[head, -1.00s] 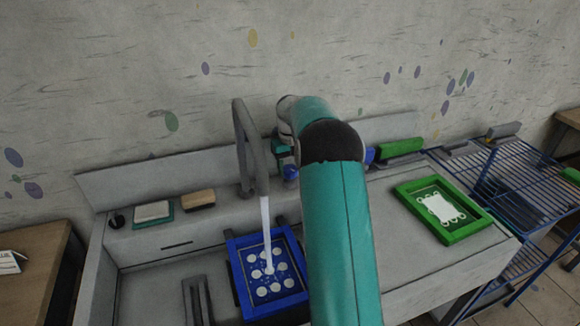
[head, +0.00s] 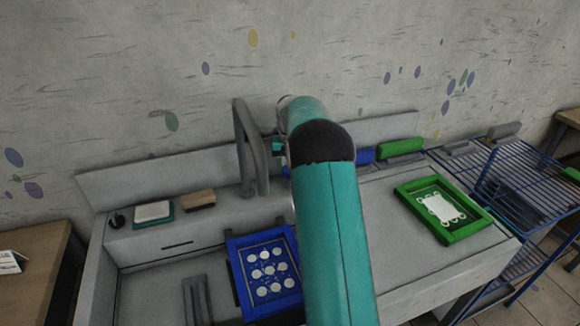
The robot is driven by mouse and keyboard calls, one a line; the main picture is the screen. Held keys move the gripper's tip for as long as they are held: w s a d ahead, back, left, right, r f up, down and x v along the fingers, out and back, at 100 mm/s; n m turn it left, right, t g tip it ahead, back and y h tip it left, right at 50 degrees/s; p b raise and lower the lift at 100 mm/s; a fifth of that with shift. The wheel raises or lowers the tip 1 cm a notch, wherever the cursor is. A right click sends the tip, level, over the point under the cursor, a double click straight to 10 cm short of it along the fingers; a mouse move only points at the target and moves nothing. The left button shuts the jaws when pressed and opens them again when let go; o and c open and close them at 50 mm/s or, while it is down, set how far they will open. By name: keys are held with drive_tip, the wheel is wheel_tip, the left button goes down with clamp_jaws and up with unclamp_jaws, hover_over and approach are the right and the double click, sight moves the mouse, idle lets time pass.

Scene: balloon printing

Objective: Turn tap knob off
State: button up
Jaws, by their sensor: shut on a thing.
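The grey tap (head: 246,150) stands at the back of the sink, its spout bent over toward me. No water runs from it. A small part of the blue tap knob (head: 286,171) shows just right of the tap's base. My gripper (head: 280,158) is down at the knob, mostly hidden behind my teal arm. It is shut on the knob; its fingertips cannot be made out. A blue-framed screen with white dots (head: 238,284) lies in the sink below the spout.
A sponge on a teal dish (head: 153,213), a tan block (head: 198,199) and a small black knob (head: 116,220) sit on the left ledge. A green-framed screen (head: 464,233) lies on the right counter. Green and blue rolls (head: 400,147) lie behind it. A blue wire rack (head: 515,190) stands at right.

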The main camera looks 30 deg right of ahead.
drive_tip(key=shift+w+r, duration=0.1)
drive_tip(key=o, duration=1)
drive_tip(key=shift+c, duration=0.2)
wheel_tip(320, 180, up, 14)
